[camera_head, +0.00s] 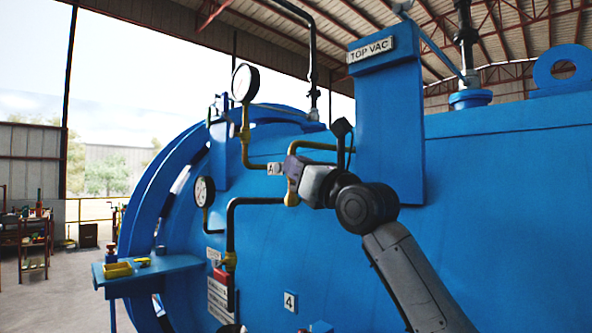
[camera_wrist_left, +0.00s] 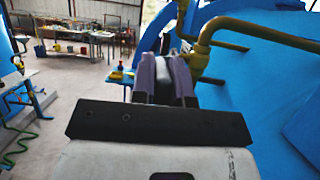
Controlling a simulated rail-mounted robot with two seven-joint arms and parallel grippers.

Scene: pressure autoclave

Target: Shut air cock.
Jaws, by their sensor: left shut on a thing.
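The air cock is a brass fitting (camera_head: 291,200) on a bent brass pipe (camera_head: 318,146) at the side of the blue autoclave. A small white tag (camera_head: 274,168), its lettering partly hidden, sits just left of it. My left gripper (camera_head: 290,172) is at the cock and covers most of it. In the left wrist view the purple-padded fingers (camera_wrist_left: 166,82) are closed around a dark, flat piece, seemingly the cock's handle (camera_wrist_left: 178,76). The brass cock body (camera_wrist_left: 197,62) is just right of the fingertips. The handle's exact angle is hidden. My right gripper is not seen.
Two pressure gauges (camera_head: 245,83) (camera_head: 204,191) on brass pipes stand left of the gripper. A dark pipe with a red-handled valve (camera_head: 222,275) runs below. The TOP VAC column (camera_head: 385,130) rises at the right. A blue side shelf (camera_head: 170,272) holds yellow items.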

